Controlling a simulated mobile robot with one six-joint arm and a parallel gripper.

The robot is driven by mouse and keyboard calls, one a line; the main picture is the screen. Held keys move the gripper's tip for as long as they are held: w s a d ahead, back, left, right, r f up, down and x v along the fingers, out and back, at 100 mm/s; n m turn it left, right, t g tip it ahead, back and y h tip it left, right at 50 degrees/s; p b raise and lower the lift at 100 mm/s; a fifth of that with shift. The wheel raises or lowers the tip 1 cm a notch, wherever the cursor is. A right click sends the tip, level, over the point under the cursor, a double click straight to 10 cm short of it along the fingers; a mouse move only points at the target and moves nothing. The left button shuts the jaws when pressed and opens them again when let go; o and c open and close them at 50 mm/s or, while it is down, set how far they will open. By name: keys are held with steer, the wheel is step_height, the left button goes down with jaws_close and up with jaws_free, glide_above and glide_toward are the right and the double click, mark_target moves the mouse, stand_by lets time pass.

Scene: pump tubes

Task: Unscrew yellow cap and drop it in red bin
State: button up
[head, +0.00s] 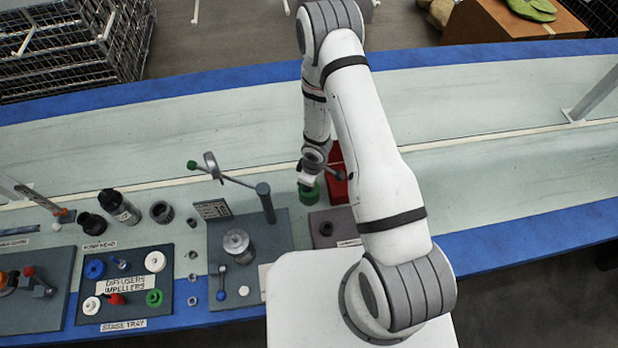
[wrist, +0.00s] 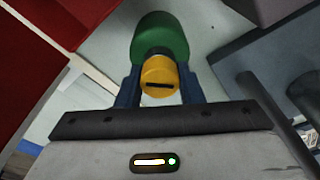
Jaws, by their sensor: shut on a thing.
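The yellow cap (wrist: 159,74) has a dark slot in its face and sits between the two fingers of my gripper (wrist: 159,88) in the wrist view. My gripper is shut on it. A green rounded container (wrist: 160,38) lies just beyond the cap, with a dark collar between them. I cannot tell whether the cap is still threaded on. In the head view my gripper (head: 308,176) is right above the green container (head: 309,194), and the cap is hidden. The red bin (head: 337,186) stands just right of the gripper, partly behind my arm.
A grey vise station with a metal part (head: 237,243) and a dark post (head: 266,203) stands left of the gripper. A stage tray (head: 124,287) with coloured rings is further left. A dark block (head: 332,225) is in front of the bin. The bench behind is clear.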

steer(key=shift+r, duration=0.1)
steer(key=shift+r+n+p, duration=0.2)
steer(key=shift+n+p, duration=0.7)
steer(key=shift+p, duration=0.35)
steer(key=shift+f+n, duration=0.35)
steer(key=shift+n, duration=0.35)
steer(key=shift+n+g, duration=0.4)
steer(key=shift+n, duration=1.4)
